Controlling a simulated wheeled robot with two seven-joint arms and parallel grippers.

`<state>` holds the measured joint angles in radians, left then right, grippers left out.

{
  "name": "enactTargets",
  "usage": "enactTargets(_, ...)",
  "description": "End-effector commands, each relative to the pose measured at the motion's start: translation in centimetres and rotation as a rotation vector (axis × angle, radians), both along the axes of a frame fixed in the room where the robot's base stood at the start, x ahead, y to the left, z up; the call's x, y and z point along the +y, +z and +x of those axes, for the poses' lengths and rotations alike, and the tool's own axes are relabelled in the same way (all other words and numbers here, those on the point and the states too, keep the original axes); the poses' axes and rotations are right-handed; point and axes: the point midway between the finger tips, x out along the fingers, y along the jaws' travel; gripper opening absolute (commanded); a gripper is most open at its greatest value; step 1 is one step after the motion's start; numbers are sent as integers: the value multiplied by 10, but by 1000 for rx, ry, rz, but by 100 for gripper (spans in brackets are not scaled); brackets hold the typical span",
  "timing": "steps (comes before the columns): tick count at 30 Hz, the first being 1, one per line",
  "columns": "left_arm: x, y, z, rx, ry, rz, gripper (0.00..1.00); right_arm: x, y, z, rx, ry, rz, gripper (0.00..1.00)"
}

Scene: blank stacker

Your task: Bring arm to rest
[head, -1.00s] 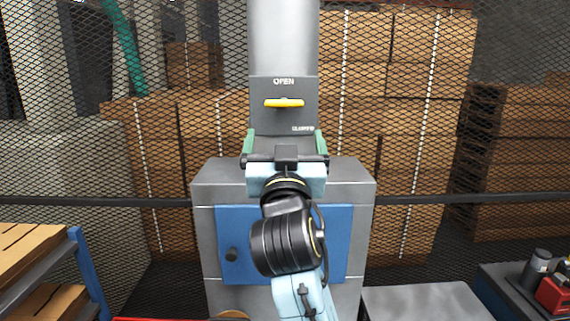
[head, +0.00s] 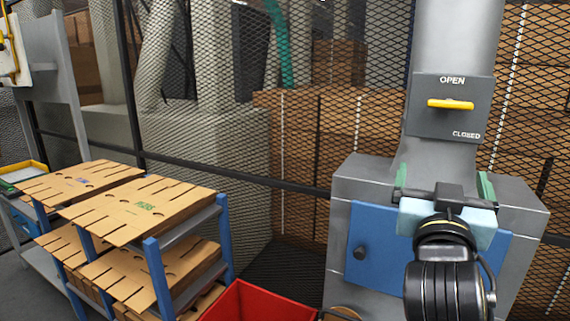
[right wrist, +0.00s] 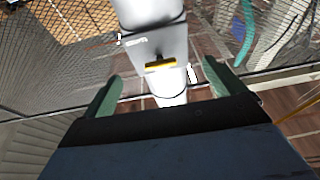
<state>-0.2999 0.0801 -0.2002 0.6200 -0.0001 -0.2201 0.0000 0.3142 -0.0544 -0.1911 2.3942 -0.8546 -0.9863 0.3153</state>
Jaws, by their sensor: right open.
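My right gripper (head: 443,187) is in front of the grey machine, its green fingers spread and nothing seen between them. In the right wrist view the same open fingers (right wrist: 165,92) point toward the grey plate and pipe. The yellow handle (head: 450,104) sits level on the grey plate (head: 445,122), between the words OPEN and CLOSED. The handle also shows in the right wrist view (right wrist: 160,64), apart from the fingers. My left gripper is in neither view.
A blue rack (head: 158,280) holding flat cardboard blanks (head: 135,208) stands at the left. A red bin (head: 262,303) is at the bottom centre. The grey machine (head: 345,185) has a blue door (head: 372,245). A mesh fence (head: 300,150) runs behind, with stacked cardboard beyond it.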

Motion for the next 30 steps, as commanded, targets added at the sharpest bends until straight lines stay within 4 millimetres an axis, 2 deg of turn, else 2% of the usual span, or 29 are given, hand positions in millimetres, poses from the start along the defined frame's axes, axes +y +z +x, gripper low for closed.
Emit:
enactTargets(1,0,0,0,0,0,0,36,0,-31,2,89,18,12,95)
enactTargets(2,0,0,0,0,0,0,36,0,-51,3,146,32,22,95)
enactTargets(5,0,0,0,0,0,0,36,3,-126,-4,371,90,60,95)
enactTargets(6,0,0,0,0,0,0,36,6,-156,-11,465,115,75,95)
enactTargets(8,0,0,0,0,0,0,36,10,-200,-26,605,154,99,95)
enactTargets(9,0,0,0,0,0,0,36,13,-228,-38,697,180,114,95)
enactTargets(12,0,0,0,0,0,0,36,21,-290,-76,915,248,149,95)
enactTargets(15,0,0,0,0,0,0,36,30,-335,-116,1100,312,180,95)
enactTargets(18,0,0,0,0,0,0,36,37,-368,-154,1251,369,207,95)
enactTargets(25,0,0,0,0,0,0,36,53,-415,-240,1543,494,265,95)
enactTargets(26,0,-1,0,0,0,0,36,54,-421,-247,1569,506,270,95)
enactTargets(27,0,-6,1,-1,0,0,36,54,-437,-238,1561,501,268,95)
enactTargets(30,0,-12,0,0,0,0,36,55,-471,-232,1570,499,270,95)
